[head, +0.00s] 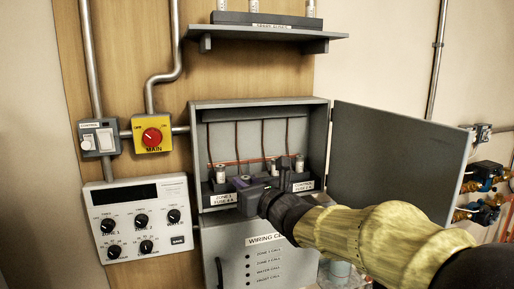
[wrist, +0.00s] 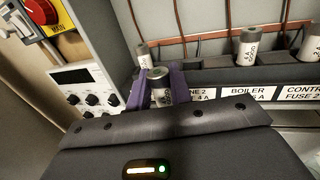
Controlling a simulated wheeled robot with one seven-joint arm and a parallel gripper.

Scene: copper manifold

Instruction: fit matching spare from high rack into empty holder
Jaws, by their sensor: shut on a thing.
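In the wrist view my gripper (wrist: 158,88) has purple fingers shut on a pale cylindrical fuse (wrist: 160,74), held upright with its grey cap up. In the head view my gripper (head: 250,184) is inside the open wiring box, at the fuse row between the left fuse (head: 220,173) and the fuses to the right. The held fuse is beside the partly hidden Zone 2 label (wrist: 196,95). The holder under it is hidden by my gripper, so I cannot tell whether the fuse touches it. The high rack (head: 265,31) carries several pale spares at the picture's top.
The boiler fuse (wrist: 248,48) and control fuse (wrist: 312,42) stand close on the right. The box door (head: 393,165) is swung open to the right. A control panel (head: 141,220) and yellow main switch (head: 152,134) are on the left. Wires run behind the fuses.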

